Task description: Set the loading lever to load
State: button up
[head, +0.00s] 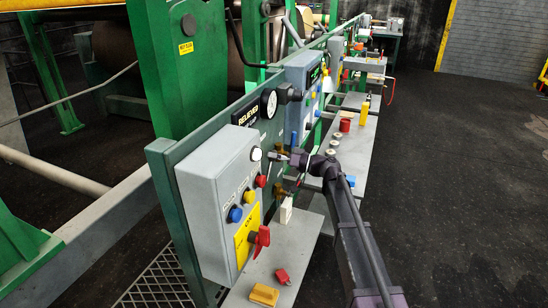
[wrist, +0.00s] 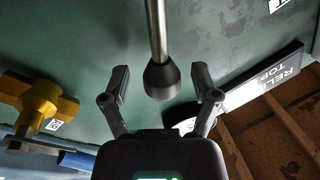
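In the wrist view, a metal rod with a dark, flared knob (wrist: 162,80), seemingly the loading lever, comes down from the top edge in front of the green panel. My gripper (wrist: 163,88) is open, one finger on each side of the knob, with a gap on both sides. Whether the knob is fully between the fingertips or a little beyond them I cannot tell. In the head view my gripper (head: 276,156) is close to the panel, and the lever cannot be clearly made out there. A black RELIEVED sign (head: 245,115) is on the panel.
A grey control box (head: 214,200) with buttons and a red switch (head: 261,241) is at the near end. In the wrist view a yellow valve-like fitting (wrist: 40,98) sits left of my gripper. A grey shelf (head: 300,240) below holds small objects. Dark floor is clear at right.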

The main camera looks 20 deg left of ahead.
dwell(0.3)
jog(key=shift+d+f, duration=0.15)
jog(key=shift+d, duration=0.1)
jog(key=s+d+f+m+t+h, duration=0.25)
jog(key=d+f+h, duration=0.4)
jog(key=d, duration=0.65)
jog(key=s+d+f+m+t+h, duration=0.1)
jog(key=s+d+f+m+h, duration=0.3)
jog(key=d+f, duration=0.75)
jog(key=s+d+f+m+h, duration=0.1)
jog(key=s+d+m+h, duration=0.2)
jog(key=d, duration=1)
jog(key=s+d+f+m+h, duration=0.1)
jog(key=s+d+m+h, duration=0.2)
jog(key=d, duration=1.1)
jog(key=s+h, duration=0.2)
jog(key=s, duration=0.2)
jog(key=shift+s+d+m, duration=0.3)
jog(key=shift+s+m, duration=0.05)
jog(key=shift+s, duration=0.05)
jog(key=shift+t, duration=0.25)
